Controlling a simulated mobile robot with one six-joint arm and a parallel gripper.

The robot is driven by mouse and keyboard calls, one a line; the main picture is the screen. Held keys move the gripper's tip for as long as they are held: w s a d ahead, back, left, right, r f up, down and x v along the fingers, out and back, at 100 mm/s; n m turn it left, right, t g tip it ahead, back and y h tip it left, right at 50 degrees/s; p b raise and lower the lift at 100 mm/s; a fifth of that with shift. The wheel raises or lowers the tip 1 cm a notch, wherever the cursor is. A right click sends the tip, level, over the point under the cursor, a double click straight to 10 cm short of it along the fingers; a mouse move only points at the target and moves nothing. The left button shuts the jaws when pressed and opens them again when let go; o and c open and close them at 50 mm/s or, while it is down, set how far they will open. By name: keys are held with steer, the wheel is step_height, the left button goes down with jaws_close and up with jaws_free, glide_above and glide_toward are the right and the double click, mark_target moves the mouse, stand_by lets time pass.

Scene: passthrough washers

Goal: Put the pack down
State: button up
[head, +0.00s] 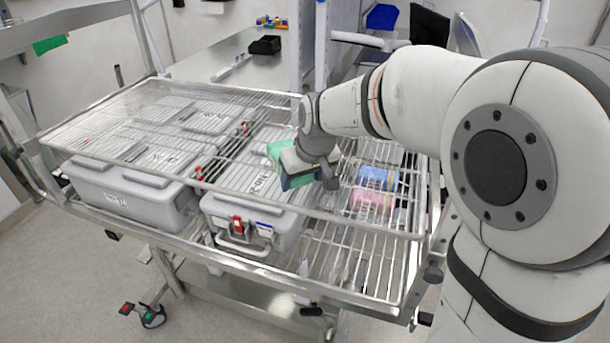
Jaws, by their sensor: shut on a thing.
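A green pack (277,152) is in my gripper (308,176), partly hidden behind it. The gripper points down over the wire rack (340,222), a little right of the middle of the cart. It is shut on the pack. A blue pack (377,178) and a pink pack (370,201) lie to the right of the gripper, behind or among the rack wires. I cannot tell whether the green pack touches the rack.
Several grey lidded boxes (128,203) sit under the wire rack on the left and middle; one has a red latch (238,224). A steel bench (205,62) with a black bin (265,45) stands behind. The rack's front right looks bare.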

steer(key=o, duration=1.3)
steer(key=shift+c, duration=0.2)
steer(key=shift+r, duration=0.25)
steer(key=b+v, duration=0.1)
steer(key=v, duration=1)
steer(key=s+d+f+m+h, duration=0.1)
steer(key=s+d+f+m, duration=0.1)
steer(key=s+d+f, duration=0.3)
steer(key=s+d+f+m, duration=0.3)
steer(key=s+d+f, duration=0.3)
steer(key=s, duration=0.7)
steer(key=shift+s+d+f+g+h, duration=0.2)
steer(key=shift+d+g+h, duration=0.2)
steer(key=shift+d, duration=0.45)
